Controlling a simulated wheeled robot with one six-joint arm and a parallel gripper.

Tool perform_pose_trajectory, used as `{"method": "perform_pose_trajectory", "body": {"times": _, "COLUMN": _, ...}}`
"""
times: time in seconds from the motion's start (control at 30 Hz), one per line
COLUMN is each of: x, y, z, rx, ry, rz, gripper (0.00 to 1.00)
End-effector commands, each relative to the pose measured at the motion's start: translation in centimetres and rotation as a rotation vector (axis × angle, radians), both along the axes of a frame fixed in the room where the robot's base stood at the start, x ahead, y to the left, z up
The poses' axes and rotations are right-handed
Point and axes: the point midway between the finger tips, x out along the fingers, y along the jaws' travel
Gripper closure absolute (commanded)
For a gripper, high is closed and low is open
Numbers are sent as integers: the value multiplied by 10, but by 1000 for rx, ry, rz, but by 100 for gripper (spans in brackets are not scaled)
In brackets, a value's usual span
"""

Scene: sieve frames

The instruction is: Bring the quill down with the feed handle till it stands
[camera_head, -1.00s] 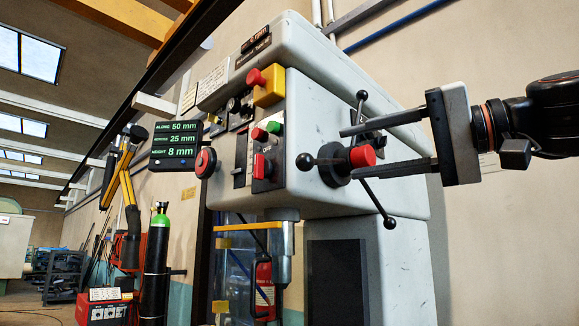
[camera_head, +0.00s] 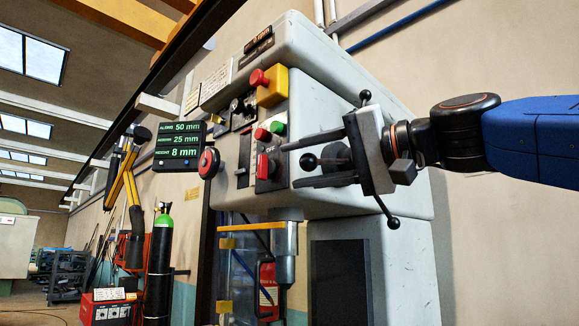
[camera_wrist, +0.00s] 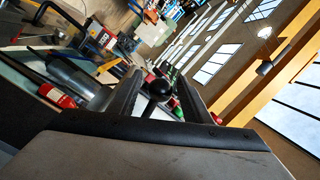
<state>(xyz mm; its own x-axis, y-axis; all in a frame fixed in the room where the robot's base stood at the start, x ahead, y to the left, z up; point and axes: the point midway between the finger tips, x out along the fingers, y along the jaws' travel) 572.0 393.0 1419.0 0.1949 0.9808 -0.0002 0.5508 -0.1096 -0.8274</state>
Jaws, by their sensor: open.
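The drill head carries a feed handle with black ball knobs on thin spokes. One knob (camera_head: 309,162) points toward the camera, one (camera_head: 364,95) is up and one (camera_head: 392,223) is down right. My gripper (camera_head: 290,166) is open, its two fingers spanning above and below the near knob in the head view. In the wrist view the knob (camera_wrist: 158,90) appears between the open fingers (camera_wrist: 158,77); contact cannot be told. My gripper hides most of the hub. The quill (camera_head: 285,268) hangs below the head. The display (camera_head: 180,146) reads height 8 mm.
A control panel with a red knob (camera_head: 264,167) and buttons is just left of my fingertips. A yellow box with a red button (camera_head: 269,86) is above. A black handwheel knob with red face (camera_head: 209,162) is further left.

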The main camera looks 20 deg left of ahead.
Motion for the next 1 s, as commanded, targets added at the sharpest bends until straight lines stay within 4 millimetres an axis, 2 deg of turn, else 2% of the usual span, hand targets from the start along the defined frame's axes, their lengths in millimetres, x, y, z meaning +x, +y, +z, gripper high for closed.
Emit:
{"method": "perform_pose_trajectory", "body": {"times": 0.1, "x": 3, "y": 15, "z": -1, "rx": -1, "ry": 1, "rz": 3, "gripper": 55}}
{"method": "perform_pose_trajectory", "body": {"times": 0.23, "x": 5, "y": 25, "z": 0, "rx": 0, "ry": -1, "rz": 0, "gripper": 55}}
{"method": "perform_pose_trajectory", "body": {"times": 0.6, "x": 6, "y": 30, "z": 0, "rx": 0, "ry": 0, "rz": 0, "gripper": 55}}
{"method": "perform_pose_trajectory", "body": {"times": 0.63, "x": 6, "y": 30, "z": 0, "rx": 0, "ry": 0, "rz": 0, "gripper": 58}}
{"method": "perform_pose_trajectory", "body": {"times": 0.67, "x": 6, "y": 30, "z": 0, "rx": 0, "ry": 0, "rz": 0, "gripper": 65}}
{"method": "perform_pose_trajectory", "body": {"times": 0.8, "x": 6, "y": 30, "z": 0, "rx": 0, "ry": 0, "rz": 0, "gripper": 98}}
{"method": "perform_pose_trajectory", "body": {"times": 1.0, "x": 6, "y": 29, "z": -1, "rx": -2, "ry": -4, "rz": -1, "gripper": 100}}
